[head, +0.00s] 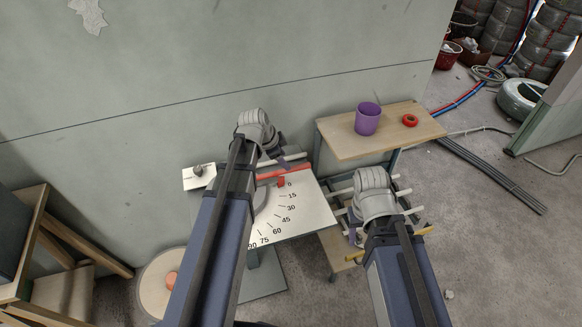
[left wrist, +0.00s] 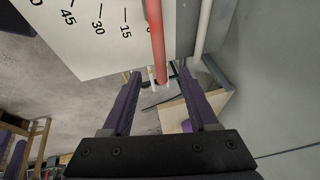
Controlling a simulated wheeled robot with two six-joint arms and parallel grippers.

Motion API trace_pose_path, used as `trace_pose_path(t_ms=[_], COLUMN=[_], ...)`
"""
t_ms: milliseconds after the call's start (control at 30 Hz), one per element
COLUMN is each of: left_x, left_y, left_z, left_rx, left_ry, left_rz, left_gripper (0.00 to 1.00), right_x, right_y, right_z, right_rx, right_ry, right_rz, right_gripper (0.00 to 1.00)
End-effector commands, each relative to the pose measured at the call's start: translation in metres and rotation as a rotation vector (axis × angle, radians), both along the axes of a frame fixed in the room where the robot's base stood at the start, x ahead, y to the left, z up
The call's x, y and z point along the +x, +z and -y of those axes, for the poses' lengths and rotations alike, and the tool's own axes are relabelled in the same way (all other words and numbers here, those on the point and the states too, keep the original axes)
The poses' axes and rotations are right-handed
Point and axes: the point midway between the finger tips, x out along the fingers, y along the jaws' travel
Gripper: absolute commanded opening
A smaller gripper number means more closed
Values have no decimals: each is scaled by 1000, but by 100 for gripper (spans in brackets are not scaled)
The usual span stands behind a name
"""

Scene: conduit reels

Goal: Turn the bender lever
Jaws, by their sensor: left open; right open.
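The red bender lever (head: 297,167) lies along the top edge of the white angle plate (head: 312,212), near the 0 mark. My left gripper (head: 283,161) is open above the lever, its fingers partly hidden by its wrist. In the left wrist view the red lever (left wrist: 155,35) runs down between the two spread purple fingers of the left gripper (left wrist: 163,74), and neither finger visibly grips it. A pale conduit (left wrist: 203,28) runs beside the lever. My right gripper (head: 356,236) is open at the rack to the right, mostly hidden behind its own wrist.
A wooden side table (head: 345,146) holds a purple cup (head: 367,119) and a red tape ring (head: 410,120). The rack with pale conduits (head: 407,190) stands below it. A grey wall closes off the back. A round-topped stool (head: 158,292) stands at lower left. Dark pipes (head: 490,175) lie on the floor.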

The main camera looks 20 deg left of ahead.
Motion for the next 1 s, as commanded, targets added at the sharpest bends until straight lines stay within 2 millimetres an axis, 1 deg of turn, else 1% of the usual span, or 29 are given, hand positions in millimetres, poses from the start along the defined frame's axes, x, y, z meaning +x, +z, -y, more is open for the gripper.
trace_pose_path(t_ms=[33,500,633,900,933,1000], left_x=[2,23,26,26,26,26], left_y=[-7,-61,-66,-65,-65,-65], left_z=[1,13,16,16,16,16], left_rx=[0,0,0,0,0,0], left_ry=[0,0,0,0,1,0], left_rz=[0,-1,-1,-1,-2,-1], left_gripper=[60,60,60,60,57,49], right_x=[0,0,0,0,0,0], right_y=[-7,-61,-66,-65,-65,-65], right_z=[0,0,0,0,0,0], right_rx=[0,0,0,0,0,0], right_ry=[0,0,0,0,0,0], right_rz=[0,0,0,0,0,0], right_gripper=[50,50,50,50,50,50])
